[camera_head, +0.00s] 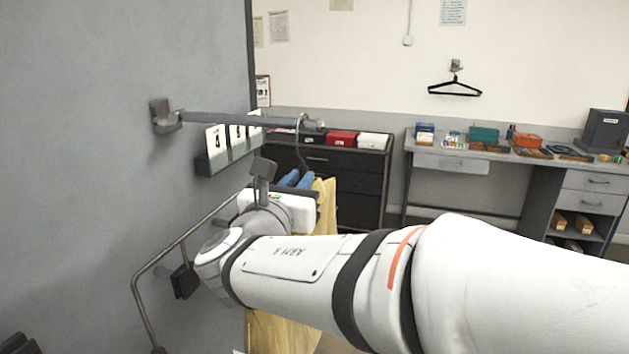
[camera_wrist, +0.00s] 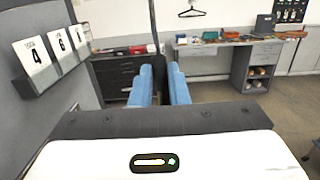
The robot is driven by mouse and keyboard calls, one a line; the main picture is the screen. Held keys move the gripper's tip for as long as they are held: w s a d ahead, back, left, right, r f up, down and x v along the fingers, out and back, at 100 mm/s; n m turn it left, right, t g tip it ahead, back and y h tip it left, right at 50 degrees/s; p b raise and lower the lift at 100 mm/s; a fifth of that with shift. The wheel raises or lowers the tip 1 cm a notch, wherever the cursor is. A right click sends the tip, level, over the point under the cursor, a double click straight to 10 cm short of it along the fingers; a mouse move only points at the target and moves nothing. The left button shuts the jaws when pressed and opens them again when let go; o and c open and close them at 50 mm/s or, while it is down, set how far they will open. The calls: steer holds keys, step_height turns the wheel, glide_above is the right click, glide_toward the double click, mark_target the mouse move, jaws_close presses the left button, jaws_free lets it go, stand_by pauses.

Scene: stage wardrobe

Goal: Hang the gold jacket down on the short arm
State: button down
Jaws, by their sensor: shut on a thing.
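The gold jacket (camera_head: 324,200) hangs below my gripper in the head view, partly hidden behind my arm. The curved hook of its dark hanger (camera_head: 301,150) rises above the jaws, and its stem (camera_wrist: 153,25) stands between the fingers in the wrist view. My gripper (camera_head: 298,179) has blue fingers, also in the wrist view (camera_wrist: 160,82), and is shut on the hanger. The short arm (camera_head: 235,119) is a grey rod reaching right from the grey wall. The hook's top overlaps the rod near its free end; I cannot tell whether it rests on it.
Number cards (camera_head: 238,136) stand in a wall holder under the rod. A bent metal rail (camera_head: 165,270) is below. A black drawer unit (camera_head: 345,180) and a grey desk (camera_head: 455,162) with small items stand behind. An empty black hanger (camera_head: 455,88) hangs on the back wall.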

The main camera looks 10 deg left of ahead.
steer(key=c, duration=1.3)
jaws_free()
